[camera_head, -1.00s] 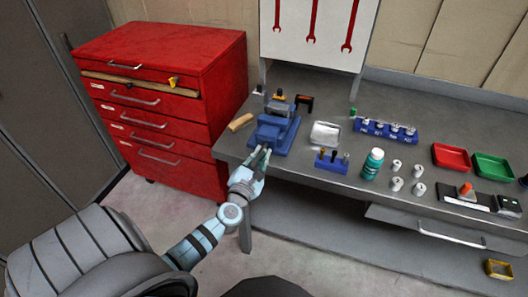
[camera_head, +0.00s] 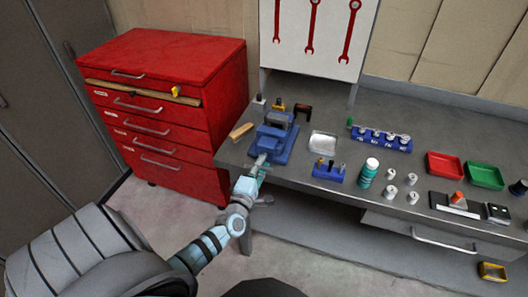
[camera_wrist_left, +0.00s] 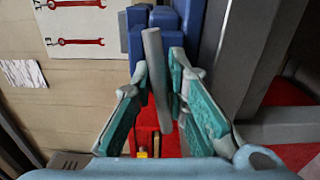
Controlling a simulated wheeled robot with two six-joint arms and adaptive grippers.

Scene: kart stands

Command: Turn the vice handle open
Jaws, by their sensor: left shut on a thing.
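The blue vice (camera_head: 279,133) stands near the left front corner of the grey bench. My left gripper (camera_head: 260,164) is at the near side of the vice, above the bench's front edge. In the left wrist view, the grey vice handle bar (camera_wrist_left: 157,82) lies between the teal-padded fingers of my left gripper (camera_wrist_left: 158,68), slightly tilted. The gripper is shut on this bar. The blue vice body (camera_wrist_left: 160,18) shows behind the bar. The handle is mostly hidden by my gripper in the head view. My right gripper is not in view.
A red drawer cabinet (camera_head: 180,62) stands left of the bench. A wooden block (camera_head: 241,131) lies left of the vice. Right of it are a metal tray (camera_head: 323,144), a blue tool holder (camera_head: 328,171) and a teal bottle (camera_head: 368,173).

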